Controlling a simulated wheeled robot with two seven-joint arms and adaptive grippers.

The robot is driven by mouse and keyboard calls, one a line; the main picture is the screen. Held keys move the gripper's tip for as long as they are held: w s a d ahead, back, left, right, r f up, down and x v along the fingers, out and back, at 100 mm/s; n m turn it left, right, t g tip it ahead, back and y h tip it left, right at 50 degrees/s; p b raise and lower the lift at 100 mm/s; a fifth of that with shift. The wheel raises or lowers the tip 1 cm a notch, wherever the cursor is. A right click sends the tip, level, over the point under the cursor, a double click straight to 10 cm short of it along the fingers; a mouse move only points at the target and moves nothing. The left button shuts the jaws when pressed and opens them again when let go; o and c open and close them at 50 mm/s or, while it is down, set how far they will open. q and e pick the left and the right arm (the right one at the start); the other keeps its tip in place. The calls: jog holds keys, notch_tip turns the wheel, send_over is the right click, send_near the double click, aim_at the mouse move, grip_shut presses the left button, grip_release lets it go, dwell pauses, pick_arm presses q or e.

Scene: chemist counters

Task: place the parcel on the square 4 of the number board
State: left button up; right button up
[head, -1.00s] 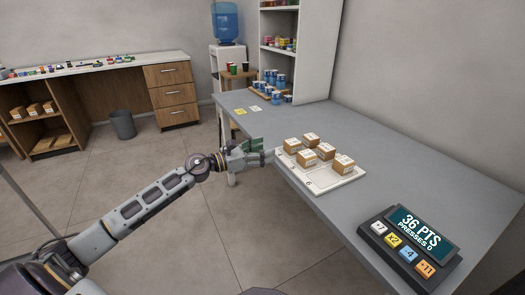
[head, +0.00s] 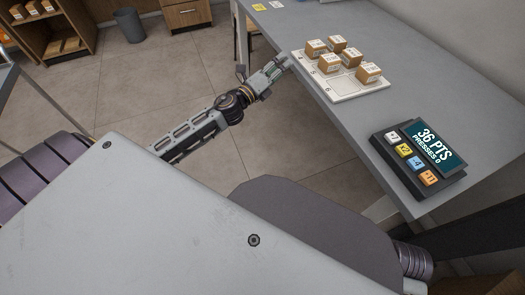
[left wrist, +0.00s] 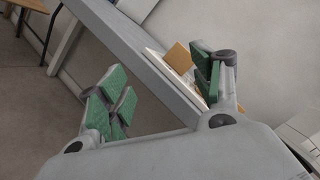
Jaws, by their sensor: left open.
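The white number board (head: 342,91) lies on the grey counter with several brown parcels on it, including a front-right one (head: 368,73), a left one (head: 316,48) and a near-left one (head: 330,64). I cannot tell which parcel is meant. A 6 shows on the near part of the board; the square 4 mark is too small to read surely. My left gripper (head: 276,69) is open and empty, just beyond the board's left edge. In the left wrist view its green-padded fingers (left wrist: 160,88) are wide apart; a parcel (left wrist: 179,58) shows beyond them. My right gripper is out of view.
A dark keypad with a display reading 36 PTS (head: 434,146) stands at the counter's near edge. The grey counter (head: 400,40) is clear behind and right of the board. Yellow (head: 259,7) and white notes lie farther back. A bin (head: 129,25) stands on the floor.

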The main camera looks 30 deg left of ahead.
pick_arm(q)
jog(key=s+d+f+n+g+y, duration=0.1)
jog(key=s+f+n+g+y, duration=0.25)
jog(key=s+f+n, duration=0.4)
jog(key=s+f+n+g+y, duration=0.3)
jog(key=s+f+n+g, duration=0.1)
jog(key=f+n, duration=0.55)
jog(key=s+d+f+n+g+h, duration=0.2)
jog(key=s+d+f+n+g, duration=0.1)
jog(key=s, duration=0.6)
jog(key=s+d+f+n+g+h, duration=0.2)
jog(key=s+d+f+n+g, duration=0.2)
jog(key=s+d, duration=0.3)
jog(key=s+f+g, duration=0.1)
jog(key=s, duration=0.2)
jog(key=shift+d+f, duration=0.3)
jog(key=shift+f+p, duration=0.15)
jog(key=shift+p, duration=0.2)
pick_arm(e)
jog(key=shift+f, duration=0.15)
